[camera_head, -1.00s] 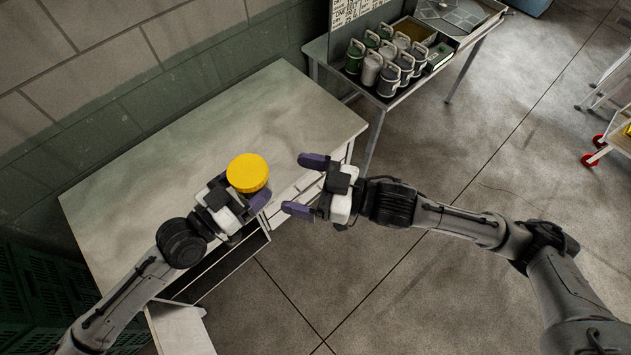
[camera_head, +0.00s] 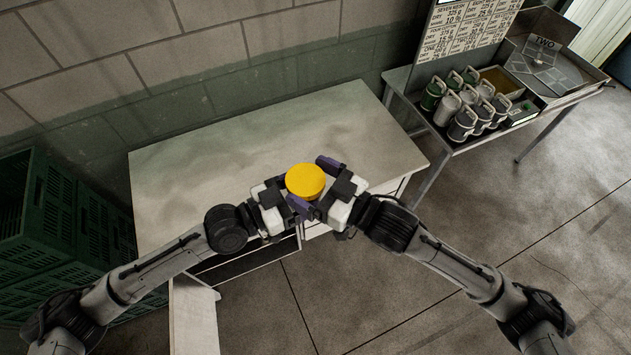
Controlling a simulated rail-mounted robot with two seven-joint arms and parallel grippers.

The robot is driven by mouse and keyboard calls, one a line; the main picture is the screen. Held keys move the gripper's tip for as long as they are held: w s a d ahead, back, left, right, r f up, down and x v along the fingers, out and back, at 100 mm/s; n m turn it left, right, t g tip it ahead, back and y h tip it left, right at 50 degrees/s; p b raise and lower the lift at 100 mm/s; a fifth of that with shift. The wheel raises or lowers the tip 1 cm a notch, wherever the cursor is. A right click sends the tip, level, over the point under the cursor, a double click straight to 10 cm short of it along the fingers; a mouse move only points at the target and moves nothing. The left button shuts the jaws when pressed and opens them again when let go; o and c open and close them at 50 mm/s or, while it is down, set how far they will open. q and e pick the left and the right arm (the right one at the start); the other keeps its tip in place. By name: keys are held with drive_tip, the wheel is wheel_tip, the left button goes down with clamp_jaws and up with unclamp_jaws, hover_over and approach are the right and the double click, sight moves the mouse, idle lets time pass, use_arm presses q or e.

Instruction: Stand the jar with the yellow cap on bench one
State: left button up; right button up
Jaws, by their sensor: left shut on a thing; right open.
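The jar's round yellow cap (camera_head: 305,181) faces up at me near the front edge of the pale bench (camera_head: 230,150). The cap and the grippers hide the jar's body. My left gripper (camera_head: 287,196) is shut on the jar from the left. My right gripper (camera_head: 322,186) is open at the jar's right side, its purple fingers reaching either side of it. I cannot tell whether the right fingers touch the jar, or whether it rests on the bench or hangs above it. No number shows on this bench.
Green crates (camera_head: 50,225) stand at the left. A block wall (camera_head: 200,60) runs behind. Most of the pale bench top is bare.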

drive_tip(key=shift+s, duration=0.1)
drive_tip(key=c, duration=0.9)
use_arm(q)
drive_tip(key=o, duration=1.2)
